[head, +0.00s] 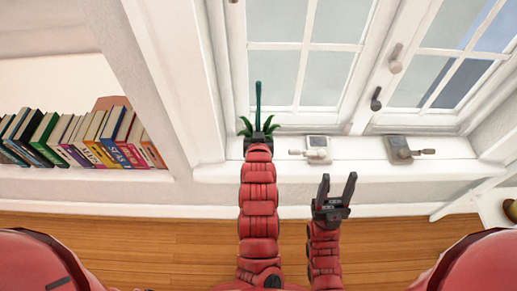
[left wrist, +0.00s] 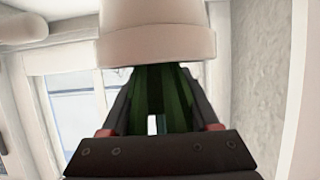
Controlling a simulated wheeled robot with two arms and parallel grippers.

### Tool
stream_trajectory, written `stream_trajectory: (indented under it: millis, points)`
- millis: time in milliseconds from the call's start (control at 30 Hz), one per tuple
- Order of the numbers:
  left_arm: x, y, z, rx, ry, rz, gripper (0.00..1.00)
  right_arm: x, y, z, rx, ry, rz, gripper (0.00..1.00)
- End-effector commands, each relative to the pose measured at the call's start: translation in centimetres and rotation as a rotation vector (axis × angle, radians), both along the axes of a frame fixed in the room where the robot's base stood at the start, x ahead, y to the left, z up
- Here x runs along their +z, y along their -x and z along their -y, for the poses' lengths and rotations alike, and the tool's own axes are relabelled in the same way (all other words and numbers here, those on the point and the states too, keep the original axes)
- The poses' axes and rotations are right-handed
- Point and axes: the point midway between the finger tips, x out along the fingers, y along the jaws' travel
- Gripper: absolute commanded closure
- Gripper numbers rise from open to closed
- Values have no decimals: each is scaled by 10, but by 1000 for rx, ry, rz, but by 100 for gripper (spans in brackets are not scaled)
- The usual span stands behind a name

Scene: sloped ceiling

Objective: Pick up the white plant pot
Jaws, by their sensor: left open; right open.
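The white plant pot (left wrist: 157,40) is at the top of the left wrist view, with its thick rim facing down in that picture. Its dark green leaves (left wrist: 160,92) hang between the two fingers of my left gripper (left wrist: 160,78). The fingers are open, on either side of the leaves, with their tips near the rim; I cannot tell if they touch it. In the head view my left gripper (head: 258,133) is at the windowsill, with green leaves (head: 274,126) around it; the pot is hidden there. My right gripper (head: 338,178) is open and empty before the sill.
On the white windowsill (head: 445,150) are a window latch (head: 317,150) and another latch (head: 402,150), right of my left gripper. A row of books (head: 80,138) stands on a ledge at the left. Window panes (head: 300,70) rise behind the sill. Wooden floor (head: 130,235) lies below.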

Motion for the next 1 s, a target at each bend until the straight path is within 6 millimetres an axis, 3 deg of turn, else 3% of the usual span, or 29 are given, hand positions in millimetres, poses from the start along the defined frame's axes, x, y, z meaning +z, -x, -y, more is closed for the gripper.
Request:
stream_trajectory:
  millis: [100,433,1000]
  points:
    - [0,0,0,0,0,0,42,0,0,0,0,0,0,49]
    - [0,0,0,0,0,0,100,0,0,0,0,0,0,49]
    - [1,0,0,0,0,0,100,0,0,0,0,0,0,49]
